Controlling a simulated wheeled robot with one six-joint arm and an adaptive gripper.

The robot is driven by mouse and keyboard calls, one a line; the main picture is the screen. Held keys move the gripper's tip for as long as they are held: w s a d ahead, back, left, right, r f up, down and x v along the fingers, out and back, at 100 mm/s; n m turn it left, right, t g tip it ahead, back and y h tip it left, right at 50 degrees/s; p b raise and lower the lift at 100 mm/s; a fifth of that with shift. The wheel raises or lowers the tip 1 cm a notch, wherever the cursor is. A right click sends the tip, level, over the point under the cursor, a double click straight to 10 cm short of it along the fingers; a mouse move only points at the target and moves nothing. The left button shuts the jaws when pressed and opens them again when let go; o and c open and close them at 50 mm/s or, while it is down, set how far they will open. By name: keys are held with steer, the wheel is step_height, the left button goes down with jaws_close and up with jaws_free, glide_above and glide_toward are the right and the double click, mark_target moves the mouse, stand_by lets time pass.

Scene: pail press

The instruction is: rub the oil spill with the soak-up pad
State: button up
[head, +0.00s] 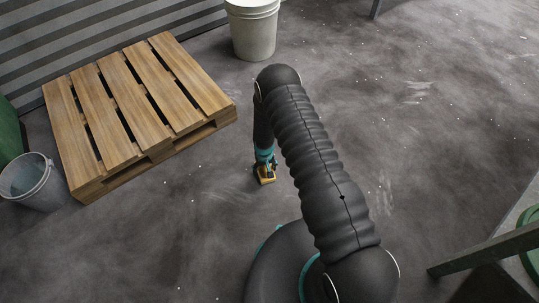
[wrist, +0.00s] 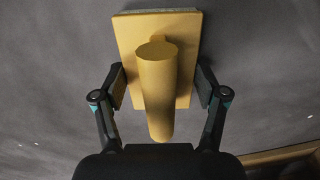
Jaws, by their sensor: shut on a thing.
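The soak-up pad has a yellow block and a round yellow handle; it fills the middle of the wrist view (wrist: 157,85), with a thin pale layer along its far edge. My gripper (wrist: 160,88) has its fingers on both sides of the pad and is shut on it. In the head view my gripper (head: 264,170) points down, with the yellow pad (head: 267,181) at its tip, low over the grey floor. I cannot tell whether the pad touches the floor. I cannot make out the oil spill in either view.
A wooden pallet (head: 135,108) lies left of my gripper. A grey bucket (head: 35,181) stands at its left and a white pail (head: 252,32) behind it. A green thing (head: 8,135) is at the left edge. A grey beam (head: 480,252) is at lower right.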

steer(key=shift+w+d, duration=0.65)
steer(key=shift+d, duration=0.2)
steer(key=shift+r+p, duration=1.4)
steer(key=shift+r, duration=2.65)
